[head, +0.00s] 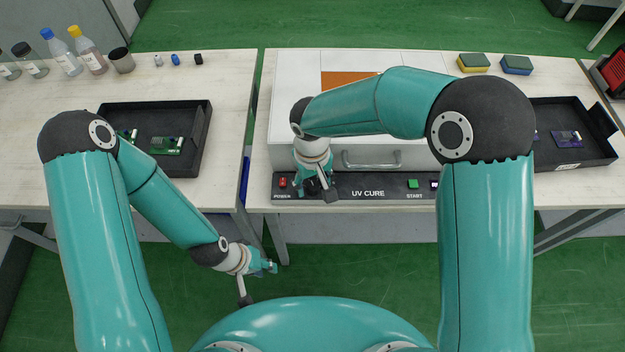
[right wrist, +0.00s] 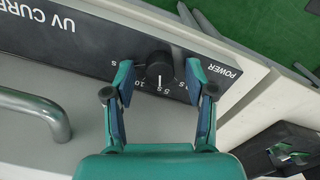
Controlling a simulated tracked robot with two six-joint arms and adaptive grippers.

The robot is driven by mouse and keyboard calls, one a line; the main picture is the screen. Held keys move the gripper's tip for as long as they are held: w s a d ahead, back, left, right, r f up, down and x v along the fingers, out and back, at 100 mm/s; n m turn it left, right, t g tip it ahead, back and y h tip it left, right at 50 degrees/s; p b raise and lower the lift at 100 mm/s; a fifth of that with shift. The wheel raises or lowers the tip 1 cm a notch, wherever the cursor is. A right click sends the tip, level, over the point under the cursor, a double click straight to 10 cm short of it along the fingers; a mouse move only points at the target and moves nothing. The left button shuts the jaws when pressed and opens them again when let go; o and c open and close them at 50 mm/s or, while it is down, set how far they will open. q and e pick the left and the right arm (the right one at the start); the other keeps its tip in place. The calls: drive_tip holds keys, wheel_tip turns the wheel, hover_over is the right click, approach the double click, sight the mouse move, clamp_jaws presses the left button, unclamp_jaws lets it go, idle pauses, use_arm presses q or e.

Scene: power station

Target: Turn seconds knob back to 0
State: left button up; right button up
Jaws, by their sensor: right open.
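The black round seconds knob (right wrist: 160,67) is on the dark UV CURE panel (head: 350,192). In the right wrist view its white mark points down in the picture, by the printed 5; a 10 is printed to the left. My right gripper (right wrist: 161,92) is open, with one finger on each side of the knob; I cannot tell whether they touch it. In the head view my right gripper (head: 314,186) is at the panel's left part and largely hides the knob. My left gripper (head: 264,267) hangs empty in front of the tables; its opening is unclear.
The panel also has a red power switch (head: 282,182) and a green start button (head: 412,184). A drawer handle (head: 371,165) sits above it. Black trays (head: 196,158) with circuit boards flank the UV box. Bottles and sponges stand at the back.

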clamp_jaws()
idle(0.3)
drive_tip(key=shift+n, duration=0.4)
drive_tip(key=n+b, duration=0.1)
drive_tip(key=n, duration=0.1)
drive_tip(key=shift+n, duration=2.6)
unclamp_jaws()
